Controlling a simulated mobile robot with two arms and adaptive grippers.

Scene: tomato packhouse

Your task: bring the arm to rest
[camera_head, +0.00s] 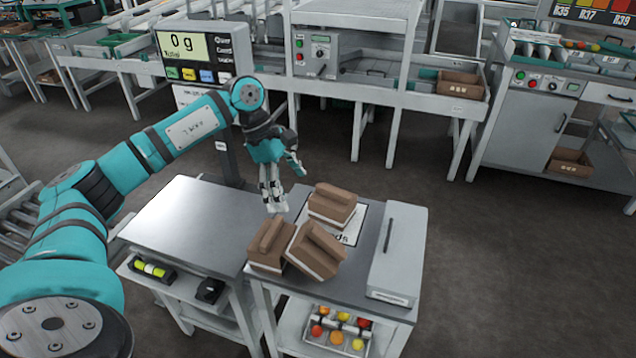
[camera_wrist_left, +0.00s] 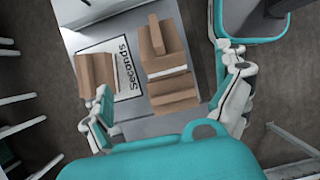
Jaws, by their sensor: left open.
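My left arm (camera_head: 180,135) comes in from the left, bent at the elbow, teal and dark grey. Its left gripper (camera_head: 274,203) points down above the worktable, beside a small group of brown cartons. It is empty and open; the wrist view shows its fingers (camera_wrist_left: 168,105) spread wide, with the cartons beyond them. One carton (camera_head: 331,202) sits at the back, another (camera_head: 267,247) at the left, and a tilted one (camera_head: 315,250) leans in front. I cannot tell whether the gripper touches any carton. My right gripper is not in view.
The cartons stand by a white sheet marked "Seconds" (camera_wrist_left: 122,75) on a grey table. A light grey box (camera_head: 398,250) stands at its right side. A bare metal table (camera_head: 190,222) and scale display (camera_head: 190,58) are nearby. A tray of tomatoes (camera_head: 310,345) is on the lower shelf.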

